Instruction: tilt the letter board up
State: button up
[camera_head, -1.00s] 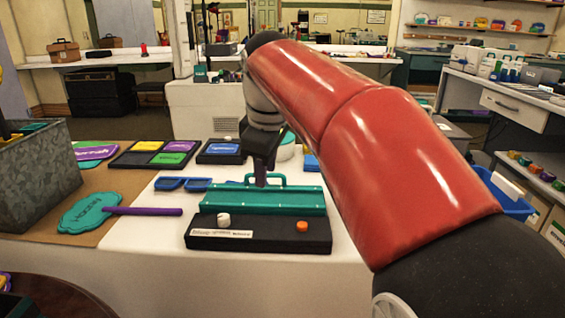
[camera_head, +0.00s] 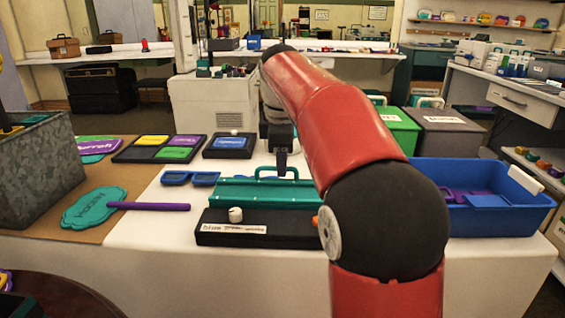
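The teal board (camera_head: 240,192), which I take to be the letter board, lies low along the back of a black base (camera_head: 280,231) on the white table. A thin teal handle loop (camera_head: 262,171) rises from its far edge. The base's front bears a white knob (camera_head: 236,214) and a printed label strip (camera_head: 234,229); an orange knob (camera_head: 316,220) is partly hidden by my arm. My gripper (camera_head: 282,172) points down at the right part of the handle. Its fingers are small and dark, so I cannot tell whether they are open, shut or touching the handle.
A metal bin (camera_head: 35,170) stands at the left edge. A blue crate (camera_head: 490,215) is at the right, beyond my red arm. Black trays (camera_head: 160,148) lie behind.

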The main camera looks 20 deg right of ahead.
aim_at(281, 194)
jog(key=shift+f, duration=0.15)
grip_shut()
jog(key=shift+s+b, duration=0.1)
jog(key=shift+b, duration=0.2)
jog(key=s+t+b, duration=0.1)
jog(key=b, duration=0.1)
jog(key=s+r+t+h+b, duration=0.1)
jog(key=t+b, duration=0.1)
jog(key=shift+a+r, duration=0.25)
jog(key=shift+a, duration=0.1)
jog(key=s+r+t+b, duration=0.1)
jog(key=b, duration=0.1)
jog(key=s+t+h+b, duration=0.1)
jog(key=b, duration=0.1)
jog(key=shift+s+a+r+t+b, duration=0.15)
jog(key=shift+a+r+t+b, duration=0.15)
jog(key=shift+a+r+t, duration=0.1)
grip_release()
